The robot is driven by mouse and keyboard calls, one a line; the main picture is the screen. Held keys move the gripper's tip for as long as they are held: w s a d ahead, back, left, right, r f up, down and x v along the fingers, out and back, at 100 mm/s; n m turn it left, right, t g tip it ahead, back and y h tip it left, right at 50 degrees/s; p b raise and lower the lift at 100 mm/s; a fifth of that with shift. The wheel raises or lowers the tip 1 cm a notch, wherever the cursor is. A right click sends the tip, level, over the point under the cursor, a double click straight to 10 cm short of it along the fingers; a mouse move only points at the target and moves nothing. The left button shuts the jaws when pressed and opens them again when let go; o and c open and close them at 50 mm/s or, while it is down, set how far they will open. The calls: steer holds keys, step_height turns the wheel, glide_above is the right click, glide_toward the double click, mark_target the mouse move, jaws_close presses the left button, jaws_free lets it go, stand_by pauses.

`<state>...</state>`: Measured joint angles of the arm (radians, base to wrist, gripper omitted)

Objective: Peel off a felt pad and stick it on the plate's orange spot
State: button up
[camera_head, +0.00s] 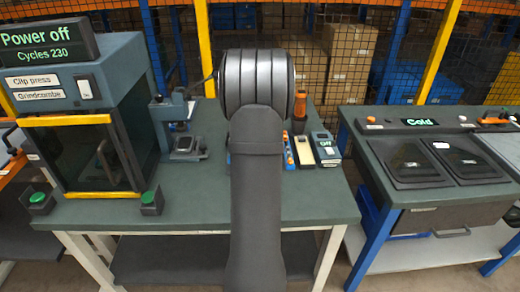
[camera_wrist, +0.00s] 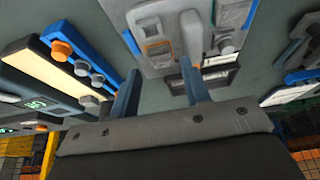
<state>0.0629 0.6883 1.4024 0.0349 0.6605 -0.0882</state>
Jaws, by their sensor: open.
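In the wrist view my gripper (camera_wrist: 160,88) is open, with two blue-grey fingers apart and nothing seen between them. Beyond the fingertips is a pale grey fixture (camera_wrist: 150,68) with a raised grey arm and a small frame holding an orange-brown patch (camera_wrist: 158,47). I cannot tell whether that patch is the plate's orange spot. I cannot make out a felt pad for certain in either view. In the head view my own arm covers the middle of the bench and hides my gripper.
A blue tray (camera_wrist: 112,73) with orange and grey knobs lies beside a cream strip (camera_wrist: 50,72). In the head view, a small press (camera_head: 182,112), an orange bottle (camera_head: 300,102) and an "Off" unit (camera_head: 326,150) stand on the bench (camera_head: 220,205). A clip press (camera_head: 95,150) stands left.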

steer(key=v, duration=1.4)
steer(key=shift+s+d, duration=0.1)
steer(key=x, duration=1.4)
